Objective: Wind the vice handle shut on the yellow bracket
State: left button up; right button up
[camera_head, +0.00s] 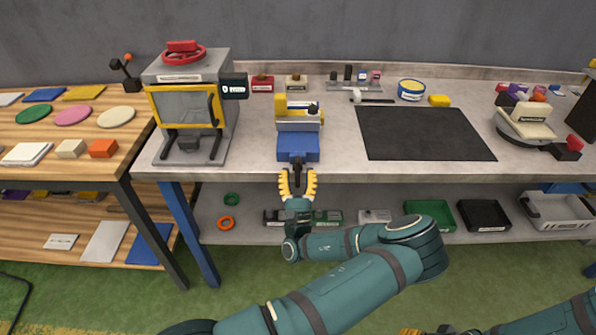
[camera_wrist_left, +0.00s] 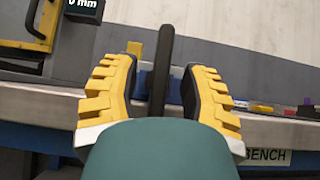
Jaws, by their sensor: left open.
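The blue vice (camera_head: 297,148) stands at the front edge of the grey bench, with pale jaws at its back. The yellow bracket (camera_head: 281,106) stands upright at the jaws; I cannot tell whether they touch it. The dark vice handle (camera_head: 298,172) sticks out at the front edge. My left gripper (camera_head: 298,178) is open at the handle, its yellow fingers on either side. In the left wrist view the black handle (camera_wrist_left: 161,70) stands between the fingers (camera_wrist_left: 160,85), with gaps visible.
A grey machine (camera_head: 190,105) with a red wheel and yellow-framed door stands left of the vice. A black mat (camera_head: 424,134) lies to the right. Bins (camera_head: 430,214) stand on the lower shelf. A wooden table (camera_head: 75,125) adjoins on the left.

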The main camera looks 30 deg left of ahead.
pick_arm(q)
jog(key=v, duration=1.1)
jog(key=shift+s+f, duration=0.15)
jog(key=a+f+n+g, duration=0.5)
jog(key=f+n+g, duration=0.45)
jog(key=n, duration=0.25)
jog(key=s+d+f+n+g+h, duration=0.4)
jog(key=f+n+g+h, duration=0.2)
jog(key=f+n, duration=0.25)
jog(key=s+d+n+g+h, duration=0.25)
jog(key=d+n+h, duration=0.4)
jog(key=d, duration=0.35)
jog(key=s+d+r+n+g+h, duration=0.2)
jog(key=s+d+r+n+h, duration=0.1)
jog(key=d+r+h, duration=0.3)
jog(key=d, duration=0.2)
jog(key=shift+s+d+n+g, duration=0.3)
jog(key=shift+d+g, duration=0.1)
